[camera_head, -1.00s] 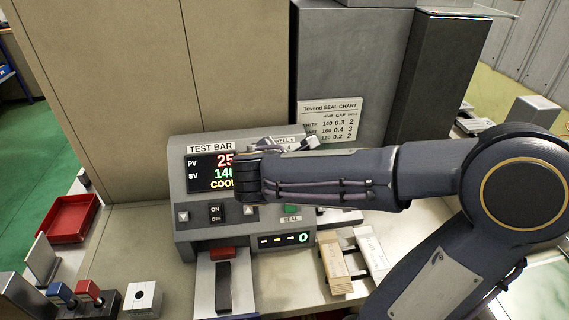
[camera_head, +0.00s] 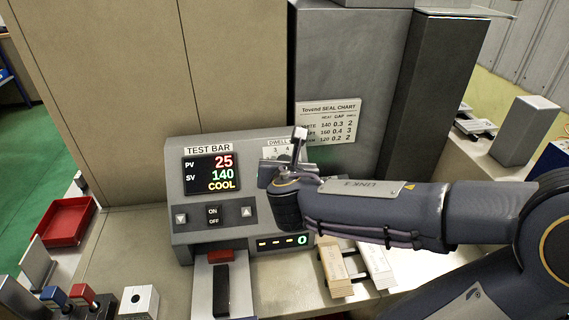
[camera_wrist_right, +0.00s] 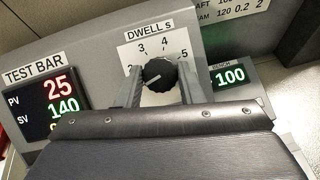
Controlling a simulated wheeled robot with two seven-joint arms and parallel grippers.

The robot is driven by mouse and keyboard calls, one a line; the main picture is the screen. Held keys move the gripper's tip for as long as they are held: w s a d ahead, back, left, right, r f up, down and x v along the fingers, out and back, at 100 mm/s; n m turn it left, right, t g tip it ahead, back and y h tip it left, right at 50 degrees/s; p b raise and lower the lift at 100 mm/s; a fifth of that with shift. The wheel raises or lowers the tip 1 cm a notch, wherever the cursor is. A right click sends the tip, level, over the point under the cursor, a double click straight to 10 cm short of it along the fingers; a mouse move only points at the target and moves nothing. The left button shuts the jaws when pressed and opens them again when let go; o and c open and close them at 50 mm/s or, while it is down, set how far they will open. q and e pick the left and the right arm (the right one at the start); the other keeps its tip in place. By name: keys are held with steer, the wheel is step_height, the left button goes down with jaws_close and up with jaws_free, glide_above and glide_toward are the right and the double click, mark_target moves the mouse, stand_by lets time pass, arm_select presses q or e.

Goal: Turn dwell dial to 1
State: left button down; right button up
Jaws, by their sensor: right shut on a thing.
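The black dwell dial (camera_wrist_right: 158,75) is on the sloped test bar panel (camera_wrist_right: 100,50), under the "DWELL s" label. Numbers 2 to 5 show around it; I see no 1, and the lower left of the scale is behind a finger. The dial's white mark points left and slightly down, below the 2. My right gripper (camera_wrist_right: 161,86) has a finger on either side of the dial and is shut on it. In the head view my right gripper (camera_head: 285,158) covers the dial. My left gripper is not in view.
The test bar display (camera_head: 212,174) reads PV 25, SV 140, COOL. A seal chart (camera_head: 328,121) stands behind the panel. ON/OFF and arrow buttons (camera_head: 213,215) are left of my arm.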

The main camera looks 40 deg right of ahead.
steer(key=shift+n, duration=0.8)
steer(key=o, duration=1)
steer(key=shift+s, duration=0.1)
steer(key=shift+s+a+r, duration=0.15)
steer(key=shift+s+r, duration=0.05)
steer(key=shift+r, duration=0.05)
steer(key=p+v, duration=0.2)
steer(key=v, duration=0.5)
steer(key=shift+f, duration=0.15)
steer(key=shift+s, duration=0.1)
